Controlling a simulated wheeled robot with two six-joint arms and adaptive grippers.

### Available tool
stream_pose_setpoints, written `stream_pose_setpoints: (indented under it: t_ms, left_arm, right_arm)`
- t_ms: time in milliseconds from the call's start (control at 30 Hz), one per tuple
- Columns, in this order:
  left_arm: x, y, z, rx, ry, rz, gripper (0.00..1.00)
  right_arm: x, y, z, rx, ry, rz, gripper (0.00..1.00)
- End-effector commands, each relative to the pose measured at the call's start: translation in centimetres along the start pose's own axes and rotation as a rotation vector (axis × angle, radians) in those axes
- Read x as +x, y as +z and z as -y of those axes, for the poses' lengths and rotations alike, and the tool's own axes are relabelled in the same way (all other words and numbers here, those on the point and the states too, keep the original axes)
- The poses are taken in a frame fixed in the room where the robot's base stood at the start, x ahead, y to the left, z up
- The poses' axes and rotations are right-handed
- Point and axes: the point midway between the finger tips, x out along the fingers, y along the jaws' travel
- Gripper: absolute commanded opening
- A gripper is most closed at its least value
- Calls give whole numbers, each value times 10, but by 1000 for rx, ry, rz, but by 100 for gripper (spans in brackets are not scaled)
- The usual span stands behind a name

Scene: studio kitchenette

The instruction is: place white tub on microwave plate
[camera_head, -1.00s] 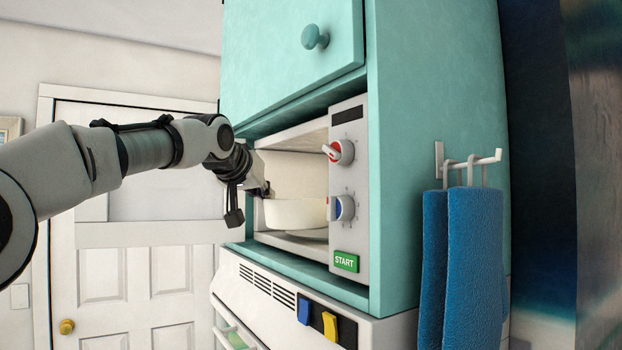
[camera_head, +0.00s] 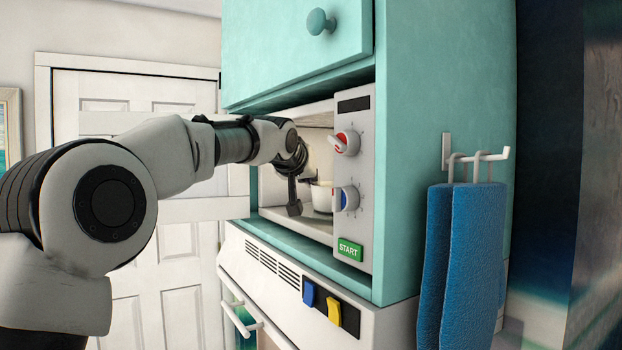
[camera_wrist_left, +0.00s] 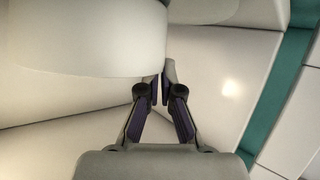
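The white tub (camera_head: 322,199) is inside the open microwave, partly hidden by my left gripper and the control panel. In the left wrist view the tub (camera_wrist_left: 85,45) fills the upper left. My left gripper (camera_wrist_left: 160,88) has its fingertips close together at the tub's edge and appears shut on its thin wall; one fingertip is hidden by the tub. In the head view this gripper (camera_head: 305,172) reaches into the microwave from the left. Part of the pale round microwave plate (camera_wrist_left: 205,10) shows beyond the tub. I cannot tell whether the tub touches it. My right gripper is not in view.
The microwave control panel (camera_head: 355,185), with two protruding knobs, stands close right of the tub. The teal cabinet (camera_head: 440,120) frames the microwave above and at the right. An oven front (camera_head: 280,285) lies below. Blue towels (camera_head: 463,265) hang at the right.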

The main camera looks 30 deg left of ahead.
Motion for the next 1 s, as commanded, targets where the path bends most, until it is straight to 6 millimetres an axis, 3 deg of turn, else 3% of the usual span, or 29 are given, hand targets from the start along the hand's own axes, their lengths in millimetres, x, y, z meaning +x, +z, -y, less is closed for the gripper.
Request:
stream_pose_setpoints:
  t_ms: [33, 100, 467, 633, 833, 900, 1000]
  left_arm:
    - [0, 1, 0, 0, 0, 0, 10]
    - [0, 1, 0, 0, 0, 1, 31]
    - [-2, -3, 0, 0, 0, 0, 31]
    - [-30, 2, 0, 0, 1, -4, 31]
    - [-88, 2, 0, 1, 1, -4, 31]
    - [-95, 8, 2, -1, -2, -4, 31]
    - [-107, 5, 2, -1, -3, -4, 31]
  right_arm:
    - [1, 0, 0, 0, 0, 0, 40]
    - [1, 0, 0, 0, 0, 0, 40]
    - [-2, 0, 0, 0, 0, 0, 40]
    - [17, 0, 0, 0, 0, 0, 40]
    - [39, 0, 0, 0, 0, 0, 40]
    - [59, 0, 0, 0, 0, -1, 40]
    - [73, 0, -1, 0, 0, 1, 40]
